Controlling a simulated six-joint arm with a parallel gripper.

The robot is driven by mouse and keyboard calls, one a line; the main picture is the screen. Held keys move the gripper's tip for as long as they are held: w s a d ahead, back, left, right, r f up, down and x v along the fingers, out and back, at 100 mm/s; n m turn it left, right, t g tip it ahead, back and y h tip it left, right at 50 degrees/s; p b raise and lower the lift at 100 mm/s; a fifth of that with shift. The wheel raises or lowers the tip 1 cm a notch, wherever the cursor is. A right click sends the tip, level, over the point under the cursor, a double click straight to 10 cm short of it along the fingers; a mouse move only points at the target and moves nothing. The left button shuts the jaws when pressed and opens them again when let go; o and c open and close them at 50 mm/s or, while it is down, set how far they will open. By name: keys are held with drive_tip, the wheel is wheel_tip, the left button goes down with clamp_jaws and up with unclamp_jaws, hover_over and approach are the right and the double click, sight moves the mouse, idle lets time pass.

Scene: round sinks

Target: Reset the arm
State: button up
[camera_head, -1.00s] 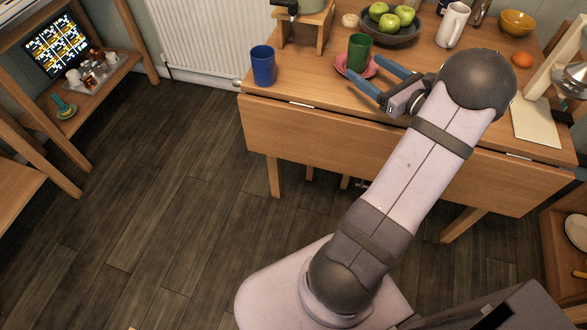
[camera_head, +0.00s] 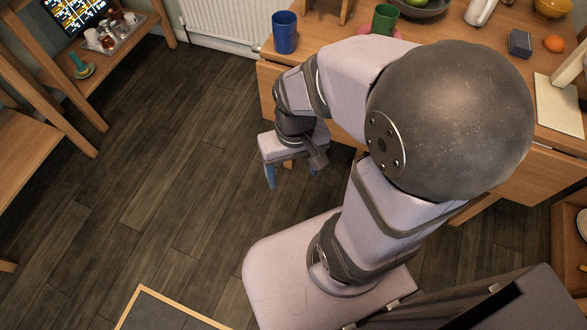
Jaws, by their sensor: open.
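My arm is folded back over my base, its large dark elbow joint filling the right middle of the head view. My gripper (camera_head: 292,180) hangs in front of the wooden table (camera_head: 275,77), over the dark floor, with its blue fingers pointing down. The fingers are apart and I see nothing between them. The wrist partly hides the fingers.
A blue cup (camera_head: 285,33) stands near the table's left edge. A green cup (camera_head: 384,18) stands on a pink saucer (camera_head: 369,30), partly hidden by my arm. A shelf tray (camera_head: 122,38) is at upper left. Open floor (camera_head: 160,200) lies left.

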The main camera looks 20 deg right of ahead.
drive_tip(key=shift+n, duration=0.4)
